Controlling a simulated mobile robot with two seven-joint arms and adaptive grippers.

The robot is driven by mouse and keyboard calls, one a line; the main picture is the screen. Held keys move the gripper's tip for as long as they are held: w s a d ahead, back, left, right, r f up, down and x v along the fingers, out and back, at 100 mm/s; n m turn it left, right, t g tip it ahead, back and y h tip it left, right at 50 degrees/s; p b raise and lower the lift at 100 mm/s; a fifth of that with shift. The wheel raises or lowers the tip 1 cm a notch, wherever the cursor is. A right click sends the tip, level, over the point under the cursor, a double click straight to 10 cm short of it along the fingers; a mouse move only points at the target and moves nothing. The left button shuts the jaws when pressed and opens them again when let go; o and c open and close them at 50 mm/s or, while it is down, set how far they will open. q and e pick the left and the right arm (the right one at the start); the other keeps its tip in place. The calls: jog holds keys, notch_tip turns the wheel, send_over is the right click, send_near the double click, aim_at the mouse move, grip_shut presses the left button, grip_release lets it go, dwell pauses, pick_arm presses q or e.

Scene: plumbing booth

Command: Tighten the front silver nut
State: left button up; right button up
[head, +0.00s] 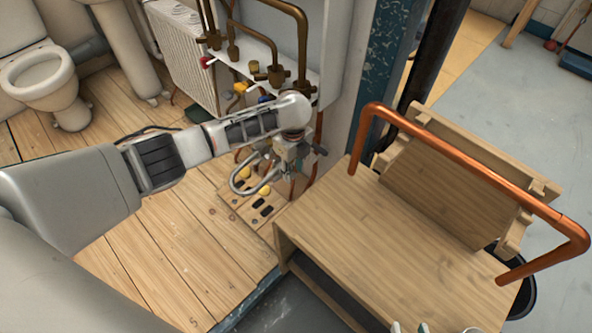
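My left arm reaches in from the left, and its wrist bends down in front of the pipework by the white wall. My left gripper (290,158) points down beside a grey U-shaped tube (240,180). Its fingers are small and overlap the fittings, so I cannot tell if they are open or touching anything. I cannot pick out the front silver nut; the wrist and gripper cover part of this area. Pale tips at the bottom edge, by the wooden bench (400,250), may be my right gripper (409,327); almost all of it is cut off.
A bent copper pipe (470,157) stands across the bench. A board with yellow and black parts (258,206) lies below the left gripper. Brass pipes (301,40) and a radiator (185,55) are behind. A toilet (40,75) stands at the left. The wooden floor in front is clear.

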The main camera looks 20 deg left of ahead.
pick_arm(q)
jog(key=shift+f, duration=0.4)
jog(key=shift+w, duration=0.1)
jog(key=shift+r, duration=0.1)
pick_arm(e)
jog(key=shift+w+a+r, duration=0.2)
jog(key=shift+w+r, duration=0.1)
jog(key=shift+r, duration=0.2)
pick_arm(q)
jog(key=shift+c, duration=0.4)
